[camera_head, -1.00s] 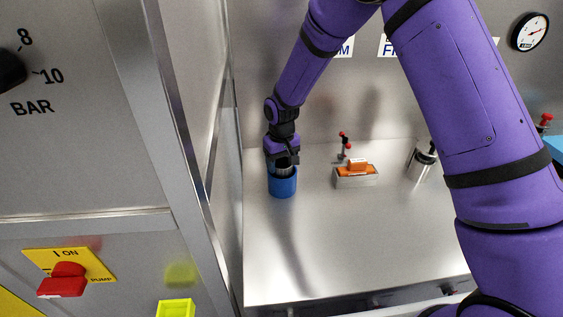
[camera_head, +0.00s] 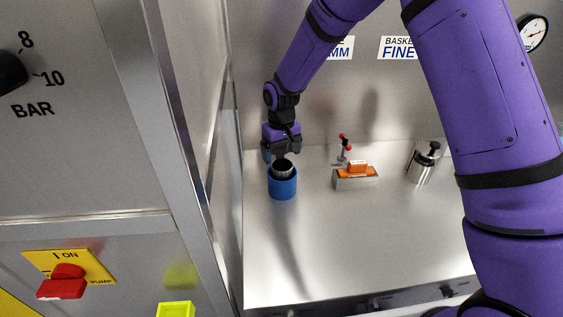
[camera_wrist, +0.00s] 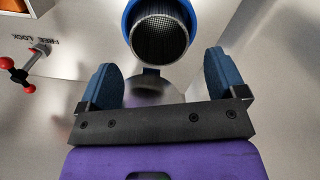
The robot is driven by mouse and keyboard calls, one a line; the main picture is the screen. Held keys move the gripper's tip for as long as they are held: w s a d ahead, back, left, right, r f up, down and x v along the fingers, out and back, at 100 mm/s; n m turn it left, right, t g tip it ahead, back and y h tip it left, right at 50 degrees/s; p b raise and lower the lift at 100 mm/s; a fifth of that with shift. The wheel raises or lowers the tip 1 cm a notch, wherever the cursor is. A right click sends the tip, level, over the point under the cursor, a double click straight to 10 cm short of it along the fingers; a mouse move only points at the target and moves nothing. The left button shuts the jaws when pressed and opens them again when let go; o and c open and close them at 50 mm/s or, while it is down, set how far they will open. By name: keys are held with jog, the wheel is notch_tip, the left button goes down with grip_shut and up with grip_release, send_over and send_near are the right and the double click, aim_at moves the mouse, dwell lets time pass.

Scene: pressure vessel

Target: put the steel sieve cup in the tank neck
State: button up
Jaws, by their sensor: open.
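The steel sieve cup (camera_head: 283,168) sits upright in a blue round holder (camera_head: 283,188) on the steel counter, with its open dark mouth facing up. In the wrist view the mesh inside of the cup (camera_wrist: 160,40) shows, with the blue rim (camera_wrist: 129,22) around it. My gripper (camera_head: 280,153) is just above and behind the cup. In the wrist view its two blue-padded fingers (camera_wrist: 162,65) are apart with nothing between them, and the cup lies beyond their tips. I cannot tell whether the blue holder is the tank neck; no other neck is clearly in view.
A small steel box with an orange block (camera_head: 356,175) and a red-knobbed lever (camera_head: 343,148) stand right of the cup. A steel cabinet wall (camera_head: 165,120) rises at left. The front counter is clear.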

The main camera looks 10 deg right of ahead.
notch_tip(320, 180, up, 7)
jog(key=shift+r, duration=0.2)
jog(key=shift+r, duration=0.1)
jog(key=s+d+r+m+t, duration=0.1)
jog(key=s+d+r, duration=0.6)
jog(key=r, duration=0.2)
jog(key=s+d+r+m+t, duration=0.1)
jog(key=s+d+r+t, duration=0.1)
jog(key=s+d+r, duration=0.65)
jog(key=s+d+r+m+t, duration=0.1)
jog(key=s+d+r, duration=0.1)
jog(key=s, duration=0.7)
jog(key=s+d+r+m+t, duration=0.1)
jog(key=s+d+r, duration=0.2)
jog(key=s, duration=0.7)
jog(key=shift+s+d+m, duration=0.2)
jog(key=shift+d+m, duration=0.1)
jog(key=shift+d, duration=0.85)
